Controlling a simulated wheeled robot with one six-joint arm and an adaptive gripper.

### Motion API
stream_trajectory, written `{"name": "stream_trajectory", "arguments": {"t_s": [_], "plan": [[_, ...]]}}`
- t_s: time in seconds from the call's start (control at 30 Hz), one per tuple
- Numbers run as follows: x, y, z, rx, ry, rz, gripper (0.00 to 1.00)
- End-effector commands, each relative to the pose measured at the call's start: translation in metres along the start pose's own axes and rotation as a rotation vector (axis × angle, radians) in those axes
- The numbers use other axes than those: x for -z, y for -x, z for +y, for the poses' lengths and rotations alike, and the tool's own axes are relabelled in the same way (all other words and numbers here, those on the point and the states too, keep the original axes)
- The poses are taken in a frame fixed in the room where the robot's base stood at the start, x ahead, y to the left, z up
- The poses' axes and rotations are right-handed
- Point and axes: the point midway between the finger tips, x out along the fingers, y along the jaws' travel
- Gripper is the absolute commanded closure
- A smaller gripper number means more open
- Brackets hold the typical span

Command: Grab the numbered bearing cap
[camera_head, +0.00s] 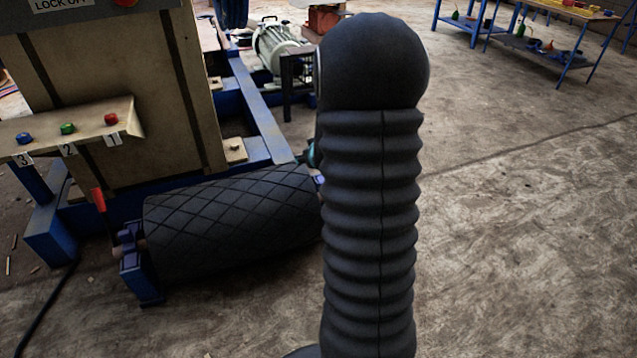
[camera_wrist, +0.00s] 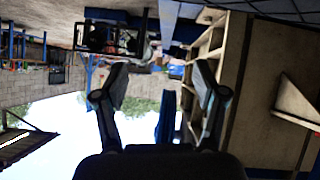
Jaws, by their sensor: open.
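Three small coloured pieces sit in a row on a beige shelf (camera_head: 85,122) at the left of the head view. They are a blue one (camera_head: 24,138) by label 3, a green one (camera_head: 67,128) by label 2 and a red one (camera_head: 111,119) by label 1. I cannot tell for sure whether these are the bearing caps. My gripper (camera_wrist: 161,88) shows in the wrist view with its two fingers spread and nothing between them. That view is upside down.
A beige machine panel (camera_head: 120,75) rises behind the shelf. A ribbed black roller (camera_head: 230,222) lies low in front of the machine's blue frame (camera_head: 258,115). A motor (camera_head: 275,50) stands behind. Workbenches (camera_head: 560,62) are far right. The floor at right is clear.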

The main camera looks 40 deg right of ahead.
Motion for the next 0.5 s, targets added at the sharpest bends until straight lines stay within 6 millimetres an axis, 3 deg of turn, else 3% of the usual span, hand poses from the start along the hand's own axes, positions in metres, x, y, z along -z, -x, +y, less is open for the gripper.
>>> {"name": "stream_trajectory", "arguments": {"t_s": [0.03,0.2,0.3,0.5], "plan": [[-0.017,-0.019,0.011,0.002,-0.009,0.009,0.29],[-0.061,-0.069,0.039,0.02,-0.039,0.083,0.29],[-0.092,-0.093,0.052,0.036,-0.064,0.129,0.29],[-0.145,-0.122,0.07,0.065,-0.114,0.212,0.29]]}}
